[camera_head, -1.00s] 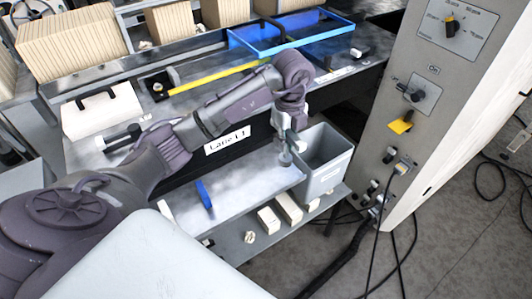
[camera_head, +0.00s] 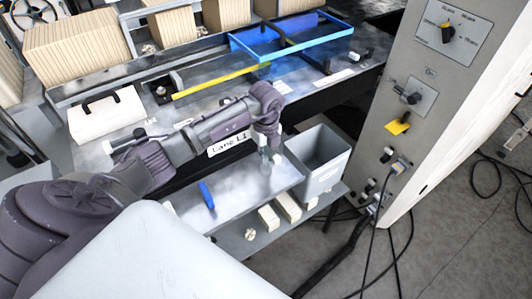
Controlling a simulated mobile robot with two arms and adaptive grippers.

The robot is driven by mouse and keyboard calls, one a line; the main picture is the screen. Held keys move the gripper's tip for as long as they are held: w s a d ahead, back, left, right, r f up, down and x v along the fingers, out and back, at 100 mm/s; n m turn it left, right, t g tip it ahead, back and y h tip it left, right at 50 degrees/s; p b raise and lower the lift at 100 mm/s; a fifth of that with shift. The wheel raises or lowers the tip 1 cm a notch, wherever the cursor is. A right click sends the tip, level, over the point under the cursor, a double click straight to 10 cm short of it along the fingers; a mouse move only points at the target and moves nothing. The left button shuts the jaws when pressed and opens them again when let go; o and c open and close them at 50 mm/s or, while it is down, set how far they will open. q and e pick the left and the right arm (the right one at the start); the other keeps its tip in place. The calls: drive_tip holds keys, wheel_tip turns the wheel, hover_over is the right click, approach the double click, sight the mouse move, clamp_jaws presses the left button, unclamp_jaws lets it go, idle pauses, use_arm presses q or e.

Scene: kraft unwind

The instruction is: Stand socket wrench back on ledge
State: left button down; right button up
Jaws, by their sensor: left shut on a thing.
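My left gripper (camera_head: 268,147) reaches in from the left over the lower metal ledge (camera_head: 235,200), just left of the grey bin. It is shut on a small grey upright piece, which I take to be the socket wrench (camera_head: 266,163). The gripper hides much of the wrench. Its lower end is at or just above the ledge; I cannot tell whether it touches. My right gripper is not in view.
A grey open bin (camera_head: 318,160) stands right beside the gripper. A blue-handled item (camera_head: 206,195) lies on the ledge to the left. A blue tray (camera_head: 290,38) and yellow strip (camera_head: 215,82) are on the upper bench. The tall control cabinet (camera_head: 440,120) stands at right.

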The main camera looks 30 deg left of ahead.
use_arm(q)
drive_tip(key=shift+f, duration=0.15)
drive_tip(key=c, duration=1.2)
unclamp_jaws()
wheel_tip(320, 180, up, 11)
drive_tip(key=b, duration=0.3)
drive_tip(key=shift+b, duration=0.4)
drive_tip(key=shift+r, duration=0.7)
